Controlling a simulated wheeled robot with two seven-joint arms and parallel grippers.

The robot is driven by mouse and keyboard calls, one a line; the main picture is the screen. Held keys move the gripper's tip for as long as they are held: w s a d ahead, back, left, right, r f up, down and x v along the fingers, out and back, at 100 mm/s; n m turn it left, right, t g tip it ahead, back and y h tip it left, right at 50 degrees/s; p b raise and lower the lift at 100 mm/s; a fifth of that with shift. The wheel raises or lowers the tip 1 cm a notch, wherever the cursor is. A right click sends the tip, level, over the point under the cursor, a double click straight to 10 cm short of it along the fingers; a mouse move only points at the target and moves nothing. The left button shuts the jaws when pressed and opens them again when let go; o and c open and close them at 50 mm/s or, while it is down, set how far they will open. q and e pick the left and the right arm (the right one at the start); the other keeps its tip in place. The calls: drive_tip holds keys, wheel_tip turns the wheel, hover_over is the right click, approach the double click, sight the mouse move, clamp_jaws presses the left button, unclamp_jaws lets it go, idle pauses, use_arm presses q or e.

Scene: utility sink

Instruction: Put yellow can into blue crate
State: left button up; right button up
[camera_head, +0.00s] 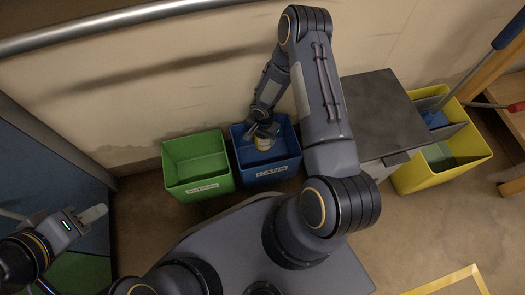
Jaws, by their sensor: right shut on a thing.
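The blue crate (270,173), labelled "CANS", stands on the floor in the middle of the view.
A green crate (205,188) stands directly left of the blue one. A grey-topped cabinet (375,105) is to the right, with a yellow divided bin (415,180) beyond it. A wall is behind the crates. A yellow frame (455,282) lies at lower right.

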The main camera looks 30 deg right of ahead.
wheel_tip(320, 180, down, 5)
drive_tip(key=shift+f+b, duration=0.2)
drive_tip(key=shift+b, duration=0.55)
drive_tip(key=shift+f+b, duration=0.9)
drive_tip(key=shift+f, duration=1.3)
drive_tip(key=shift+f, duration=0.1)
drive_tip(key=shift+f, duration=0.15)
drive_tip(key=o, duration=1)
drive_tip(key=shift+c, duration=0.2)
wheel_tip(320, 180, up, 13)
drive_tip(key=p, duration=0.5)
drive_tip(key=shift+f, duration=0.2)
